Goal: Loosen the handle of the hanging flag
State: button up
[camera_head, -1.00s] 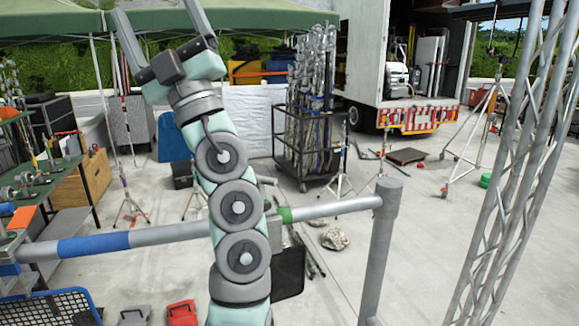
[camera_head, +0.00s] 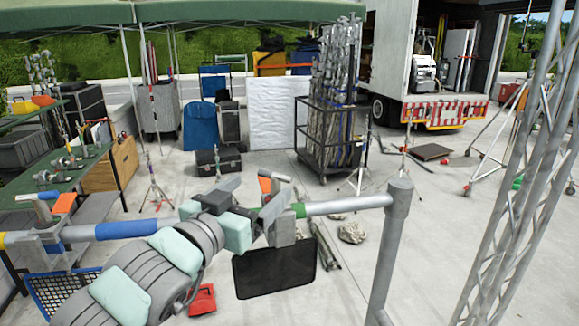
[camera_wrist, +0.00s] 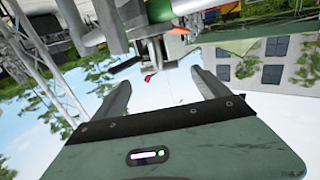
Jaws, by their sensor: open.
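The hanging flag (camera_head: 273,268) is a black rectangular panel below the horizontal pipe (camera_head: 345,203). A grey clamp (camera_head: 286,231) sits at its top, just left of the pipe's green band. A grey T-shaped part (camera_head: 273,176) and an orange piece (camera_head: 264,186) rise above the pipe there. I cannot tell for certain which part is the handle. My gripper (camera_head: 250,197) is open beside the clamp, its fingers reaching toward it and covering part of it. In the wrist view, my open gripper (camera_wrist: 160,78) has clamp parts (camera_wrist: 151,50) beyond and between its fingertips; contact is unclear.
An upright post (camera_head: 390,255) carries the pipe's right end. A lattice truss (camera_head: 515,180) stands at right. Another clamp (camera_head: 42,240) is on the pipe at left, above a blue-framed grid (camera_head: 65,292). A wheeled stand cart (camera_head: 330,135) is behind.

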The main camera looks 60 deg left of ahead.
aim_at(276, 186)
jog(key=p+x, duration=0.2)
jog(key=x, duration=0.8)
jog(key=shift+w+a+r+p, duration=0.15)
jog(key=shift+w+p, duration=0.1)
jog(key=shift+p, duration=0.15)
